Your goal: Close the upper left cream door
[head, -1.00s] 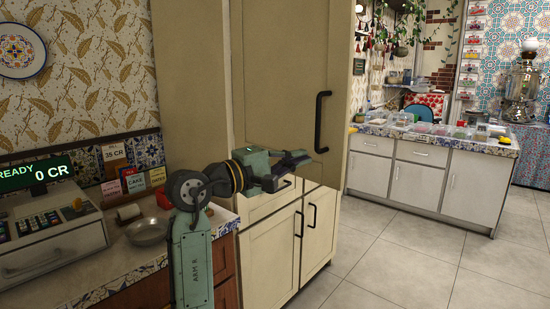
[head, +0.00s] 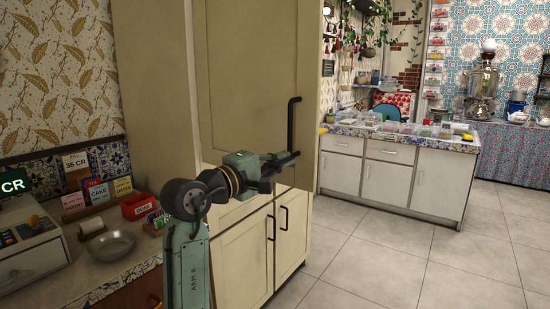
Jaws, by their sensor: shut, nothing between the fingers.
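The upper left cream door (head: 245,80) is a tall panel with a black bar handle (head: 293,125) near its right edge. It reaches farther right than the lower left door (head: 245,262), so it appears to stand ajar, though the opening behind it is hidden. My gripper (head: 288,158) is shut and empty, pointing right.
Below are cream cupboard doors with black handles. At left, a counter (head: 105,270) carries a till (head: 30,255), a metal dish (head: 110,245) and price cards. A grey counter (head: 390,175) with several tubs stands beyond. The tiled floor (head: 380,260) at right is clear.

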